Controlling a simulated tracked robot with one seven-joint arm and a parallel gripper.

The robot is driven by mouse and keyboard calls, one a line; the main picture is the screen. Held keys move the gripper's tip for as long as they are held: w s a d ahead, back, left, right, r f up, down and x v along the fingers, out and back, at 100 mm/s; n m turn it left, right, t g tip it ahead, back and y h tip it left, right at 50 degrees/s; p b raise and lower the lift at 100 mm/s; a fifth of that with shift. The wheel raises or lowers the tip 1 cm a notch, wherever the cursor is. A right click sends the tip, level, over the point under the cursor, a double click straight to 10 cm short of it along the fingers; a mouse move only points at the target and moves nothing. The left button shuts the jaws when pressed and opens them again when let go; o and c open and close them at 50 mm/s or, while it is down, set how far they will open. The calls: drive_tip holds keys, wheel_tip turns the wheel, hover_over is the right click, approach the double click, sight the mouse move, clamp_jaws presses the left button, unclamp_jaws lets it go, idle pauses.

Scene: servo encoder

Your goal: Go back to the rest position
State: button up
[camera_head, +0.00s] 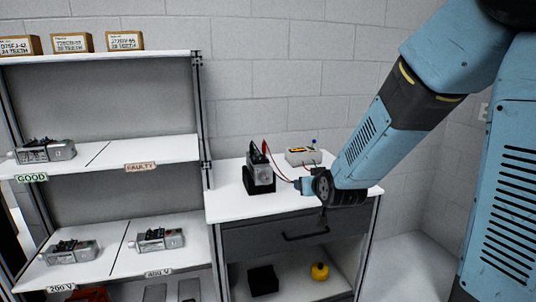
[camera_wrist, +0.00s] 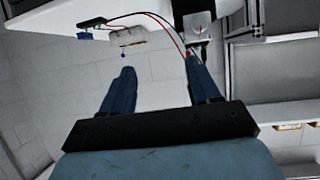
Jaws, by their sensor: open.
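My gripper (camera_head: 322,208) hangs over the front right part of the white worktop (camera_head: 228,200) in the head view. In the wrist view its two blue fingers (camera_wrist: 160,72) are apart, with nothing between them. A grey servo unit (camera_head: 263,174) sits upright in a black stand on the worktop, left of my gripper. The servo unit also shows in the wrist view (camera_wrist: 197,24). A meter box (camera_head: 304,157) with an orange-yellow display stands behind my gripper. Thin red wires run between the servo unit and the small blue part beside my gripper.
A shelf unit (camera_head: 100,150) on the left holds several servos, with GOOD, FAULTY, 200 V and 400 V labels. Small boxes (camera_head: 72,43) stand on its top. Below the worktop are a drawer (camera_head: 270,238), a black block (camera_head: 263,279) and a yellow object (camera_head: 320,271).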

drive_tip(key=s+d+r+g, duration=0.2)
drive_tip(key=s+d+r, duration=0.1)
drive_tip(key=s, duration=0.6)
drive_tip(key=s+d+r+m+g+h, duration=0.1)
drive_tip(key=s+d+r+g, duration=0.1)
drive_tip(key=s, duration=0.7)
drive_tip(key=s+d+r+m+g+h, duration=0.1)
drive_tip(key=s+d+r+g, duration=0.2)
drive_tip(key=s+d, duration=0.3)
drive_tip(key=s+r, duration=0.1)
drive_tip(key=s, duration=0.3)
drive_tip(key=shift+d+r, duration=0.2)
drive_tip(key=shift+r, duration=0.2)
drive_tip(key=shift+c, duration=0.2)
idle(1.2)
